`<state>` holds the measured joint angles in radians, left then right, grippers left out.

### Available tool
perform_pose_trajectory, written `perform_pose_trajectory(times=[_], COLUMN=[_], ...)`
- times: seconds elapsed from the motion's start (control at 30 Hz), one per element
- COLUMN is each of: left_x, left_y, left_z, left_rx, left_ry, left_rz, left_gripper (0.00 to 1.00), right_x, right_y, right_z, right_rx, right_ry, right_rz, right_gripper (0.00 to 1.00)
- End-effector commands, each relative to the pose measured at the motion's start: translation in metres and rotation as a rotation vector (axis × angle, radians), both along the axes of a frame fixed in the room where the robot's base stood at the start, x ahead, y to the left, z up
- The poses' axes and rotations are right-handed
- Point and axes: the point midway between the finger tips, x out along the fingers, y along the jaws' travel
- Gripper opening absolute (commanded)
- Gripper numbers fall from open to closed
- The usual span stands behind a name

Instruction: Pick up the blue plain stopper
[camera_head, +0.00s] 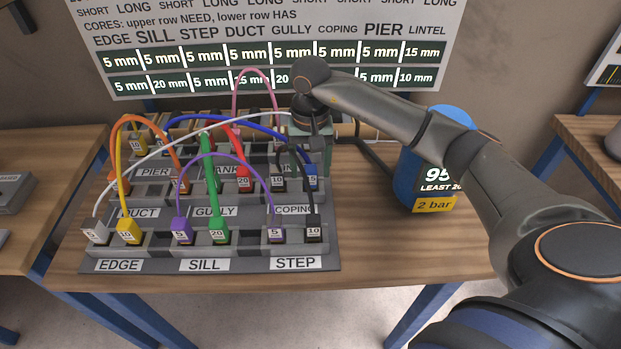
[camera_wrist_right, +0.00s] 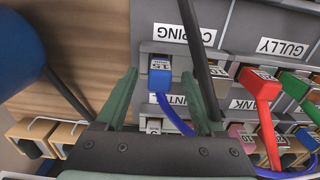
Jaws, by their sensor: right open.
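A blue plug (camera_head: 311,177) with a "15" label sits in the rack behind the COPING label. The plug also shows in the right wrist view (camera_wrist_right: 159,78). My right gripper (camera_head: 312,160) is over the right end of the rack, pointing down. In the wrist view its open fingers (camera_wrist_right: 160,88) stand on either side of the blue plug, with gaps visible. In the head view the gripper hides part of the rack behind it. My left gripper is not in view.
The grey stepped rack (camera_head: 200,267) holds several coloured plugs with looping cables. A dark cable (camera_wrist_right: 197,45) passes close to the right-hand finger. A blue cylinder (camera_head: 404,178) marked "2 bar" stands to the right. The table front right (camera_head: 400,250) is clear.

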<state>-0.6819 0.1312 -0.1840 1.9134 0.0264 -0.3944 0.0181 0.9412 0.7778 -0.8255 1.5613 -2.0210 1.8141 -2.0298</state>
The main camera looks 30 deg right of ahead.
Motion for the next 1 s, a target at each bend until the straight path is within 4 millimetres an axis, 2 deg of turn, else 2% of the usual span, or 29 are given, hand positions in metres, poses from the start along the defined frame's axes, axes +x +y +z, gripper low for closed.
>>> perform_pose_trajectory(times=[0.1, 0.2, 0.47, 1.0], left_x=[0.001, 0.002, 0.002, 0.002], left_y=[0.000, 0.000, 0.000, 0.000], left_z=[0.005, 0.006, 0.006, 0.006], left_rx=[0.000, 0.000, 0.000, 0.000], left_ry=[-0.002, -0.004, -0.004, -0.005], left_rz=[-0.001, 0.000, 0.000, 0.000], left_gripper=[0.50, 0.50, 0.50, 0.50], right_x=[0.000, 0.000, 0.001, 0.001], right_y=[-0.001, -0.001, -0.001, -0.001], right_z=[-0.017, -0.025, -0.027, -0.027], right_rx=[0.002, 0.001, 0.001, 0.001], right_ry=[0.003, 0.001, -0.001, -0.001], right_rz=[0.001, 0.001, 0.001, 0.000], right_gripper=[0.70, 0.70, 0.69, 0.08])
